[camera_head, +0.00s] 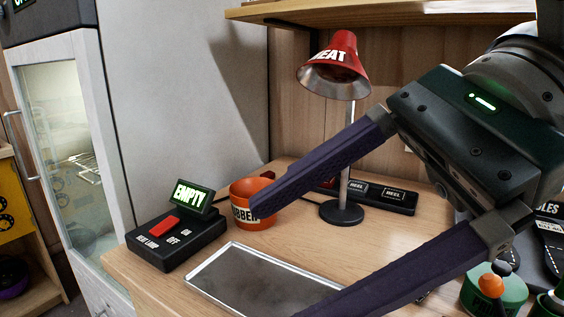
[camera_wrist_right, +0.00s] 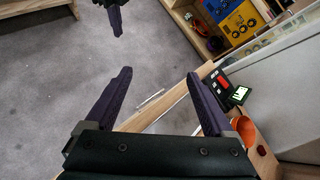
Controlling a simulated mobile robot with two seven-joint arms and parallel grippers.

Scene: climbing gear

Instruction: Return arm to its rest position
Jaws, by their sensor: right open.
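My right gripper (camera_head: 276,258) reaches in from the right in the head view, its two long dark purple fingers spread wide over the wooden desk (camera_head: 130,275). In the right wrist view the gripper (camera_wrist_right: 158,75) is open, and nothing shows between the fingers. One finger passes in front of an orange mug (camera_head: 245,190) and partly hides its lettering; the other crosses over a metal tray (camera_head: 235,280). Another gripper, apparently my left (camera_wrist_right: 114,18), hangs above the grey floor at the top of the right wrist view. Its jaws are too unclear to judge.
A red heat lamp (camera_head: 335,68) stands behind the fingers. A black switch box (camera_head: 175,240) with an EMPTY display sits left of the mug. A glass-door cabinet (camera_head: 70,140) is at left, a shelf (camera_head: 370,12) above. Green containers (camera_head: 490,292) stand at lower right.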

